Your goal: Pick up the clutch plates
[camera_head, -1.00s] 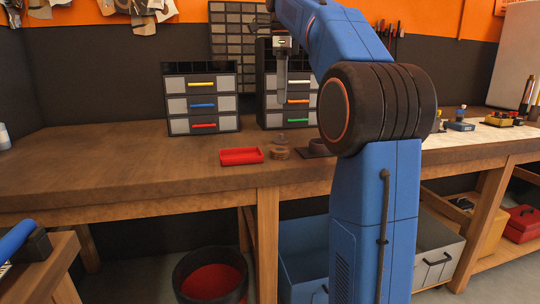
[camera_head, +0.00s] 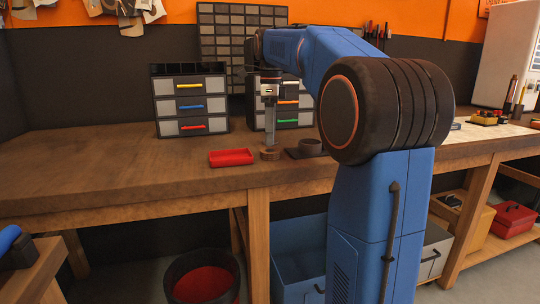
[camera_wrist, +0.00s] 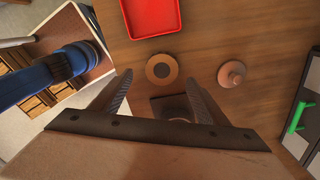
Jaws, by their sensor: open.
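A round brown ring, which looks like the clutch plates (camera_head: 269,155), lies on the wooden workbench. In the wrist view the clutch plates (camera_wrist: 151,71) show as a flat ring with a round centre, just beyond the fingertips and between their lines. My gripper (camera_head: 269,143) points down right above them in the head view. In the wrist view my gripper (camera_wrist: 158,79) is open with nothing between its fingers. I cannot tell the exact height left between the fingertips and the ring.
A red tray (camera_head: 231,158) lies left of the ring. A dark holder with a round top (camera_head: 310,146) is close on the right. A small knobbed disc (camera_wrist: 231,74) lies nearby. Drawer cabinets (camera_head: 190,100) stand behind. The bench's left part is clear.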

